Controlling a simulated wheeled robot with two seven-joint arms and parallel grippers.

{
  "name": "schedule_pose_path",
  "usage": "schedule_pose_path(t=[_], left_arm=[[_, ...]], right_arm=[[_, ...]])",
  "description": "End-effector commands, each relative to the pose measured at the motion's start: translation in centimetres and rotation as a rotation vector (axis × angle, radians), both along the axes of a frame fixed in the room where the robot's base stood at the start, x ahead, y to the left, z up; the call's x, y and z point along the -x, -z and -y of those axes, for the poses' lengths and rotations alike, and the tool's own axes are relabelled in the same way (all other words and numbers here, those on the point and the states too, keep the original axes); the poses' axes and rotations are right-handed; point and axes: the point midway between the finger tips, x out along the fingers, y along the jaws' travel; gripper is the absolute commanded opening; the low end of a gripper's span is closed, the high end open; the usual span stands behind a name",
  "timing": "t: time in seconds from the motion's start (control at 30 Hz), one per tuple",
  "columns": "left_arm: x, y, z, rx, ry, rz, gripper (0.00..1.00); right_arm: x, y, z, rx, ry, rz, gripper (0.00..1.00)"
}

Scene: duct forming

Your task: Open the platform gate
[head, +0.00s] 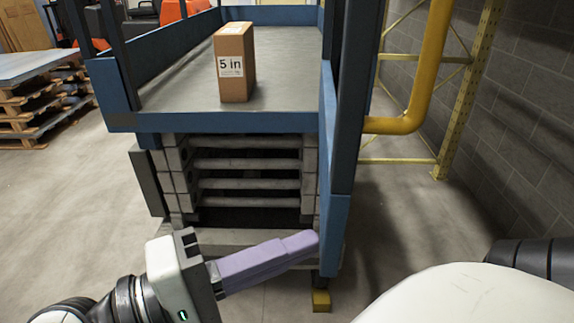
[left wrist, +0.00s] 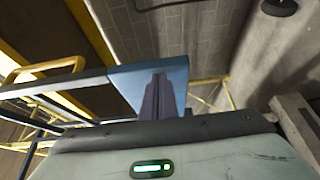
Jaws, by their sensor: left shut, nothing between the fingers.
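The lift platform (head: 290,85) has a grey deck with blue edges, and its front end is unobstructed. The gate (head: 336,235), a dark frame with a blue lower panel, stands swung out at the platform's right front corner, seen nearly edge-on and pointing toward me. My left gripper (head: 312,243) has its purple fingers shut and empty. Their tips are at the left face of the blue panel; I cannot tell if they touch. In the left wrist view the fingers (left wrist: 158,98) show in front of the blue panel (left wrist: 128,86). My right gripper is out of view.
A cardboard box (head: 234,62) marked "5 in" stands on the deck. A yellow pipe (head: 432,60) and yellow upright (head: 468,90) stand right of the platform, before a block wall (head: 530,130). Stacked pallets (head: 40,100) are at the left. Floor at the left front is clear.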

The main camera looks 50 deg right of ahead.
Motion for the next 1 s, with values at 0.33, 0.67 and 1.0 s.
schedule_pose_path(t=[0.33, 0.67, 1.0], left_arm=[[-1.8, 0.2, -1.9, -0.002, -0.009, 0.001, 0.0], [0.1, 0.3, -8.5, -0.002, -0.01, 0.002, 0.0], [1.7, 0.0, -11.8, 0.0, -0.008, -0.001, 0.0]], right_arm=[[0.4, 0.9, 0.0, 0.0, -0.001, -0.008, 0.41], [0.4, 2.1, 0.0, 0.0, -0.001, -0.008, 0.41], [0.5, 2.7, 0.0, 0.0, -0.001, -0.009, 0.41]])
